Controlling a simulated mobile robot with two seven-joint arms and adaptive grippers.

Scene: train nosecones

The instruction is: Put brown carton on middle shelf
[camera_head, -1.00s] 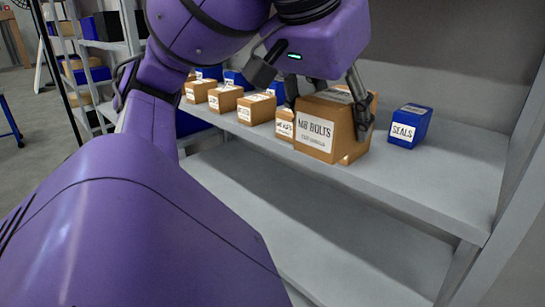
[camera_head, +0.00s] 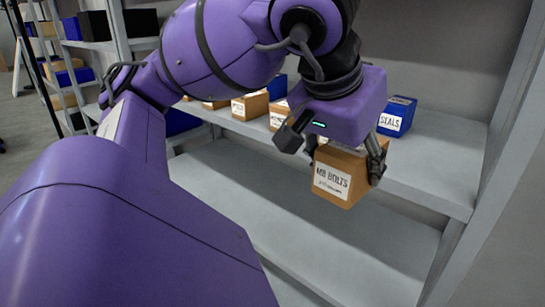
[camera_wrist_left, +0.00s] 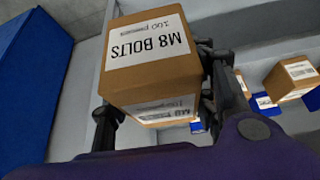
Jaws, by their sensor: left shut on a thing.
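The brown carton (camera_head: 340,178), labelled M8 BOLTS, is held by my left gripper (camera_head: 345,160) in the head view. The gripper is shut on it, with one finger visible on its right side. The carton is tilted a little and hangs in front of the upper visible shelf's (camera_head: 432,178) front edge, over the lower shelf (camera_head: 215,180). In the left wrist view the carton (camera_wrist_left: 150,60) sits between the two fingers, its label upside down. My right gripper is not in view.
A blue SEALS box (camera_head: 396,116) stands on the upper visible shelf to the right. Several brown cartons (camera_head: 250,105) and blue boxes stand to the left. A grey upright (camera_head: 490,170) bounds the right side. The visible part of the lower shelf is bare.

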